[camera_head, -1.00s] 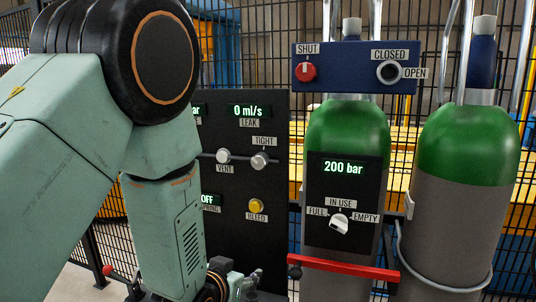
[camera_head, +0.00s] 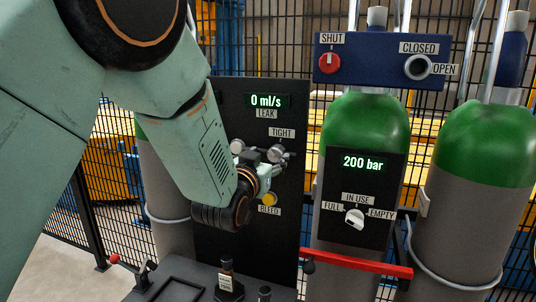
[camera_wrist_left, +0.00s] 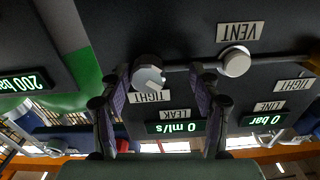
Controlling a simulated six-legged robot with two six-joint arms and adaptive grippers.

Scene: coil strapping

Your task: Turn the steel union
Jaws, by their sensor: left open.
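The steel union (camera_wrist_left: 148,72) is a round silver fitting on the black panel, by the TIGHT label. It shows upside down in the left wrist view. In the head view it sits behind my left gripper (camera_head: 272,162) and is partly hidden. My left gripper also shows in the left wrist view (camera_wrist_left: 160,80), with its two dark fingers spread. The union lies between the fingertips in that picture, closer to the left-hand finger. I cannot tell whether a finger touches it. My right gripper is out of both views.
The VENT knob (camera_wrist_left: 235,61) sits beside the union on the same pipe. The yellow BLEED button (camera_head: 269,199) is just below the gripper. A red bar (camera_head: 358,263) crosses the front of the gas cylinders at right. A black tray (camera_head: 175,290) lies low in front.

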